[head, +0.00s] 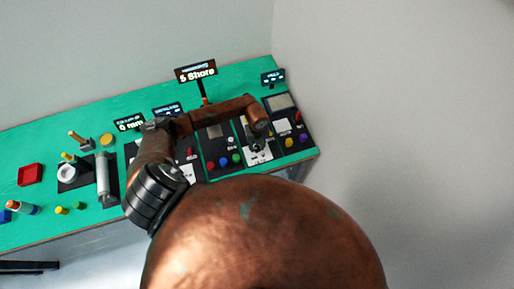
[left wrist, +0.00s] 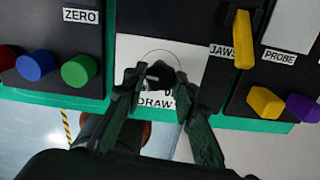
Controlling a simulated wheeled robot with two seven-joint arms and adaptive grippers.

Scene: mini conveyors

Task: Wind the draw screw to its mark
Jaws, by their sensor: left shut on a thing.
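The draw screw (left wrist: 158,72) is a small dark knob on a white panel (left wrist: 130,50) marked DRAW in the left wrist view. A thin arc is drawn on the panel behind it. My left gripper (left wrist: 155,84) has its two fingers on either side of the knob and is shut on it; the fingers hide much of it and part of the lettering. I cannot make out the mark. In the head view my left gripper (head: 257,146) is over the white panel (head: 260,157), partly hidden by my wrist. My right gripper is not in view.
Left of the panel are red, blue and green knobs (left wrist: 79,70) below a ZERO label. To the right are a yellow JAWS lever (left wrist: 243,40) and yellow and purple PROBE knobs (left wrist: 266,102). A sign reading "5 Shore" (head: 196,72) stands behind on the green bench (head: 240,77).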

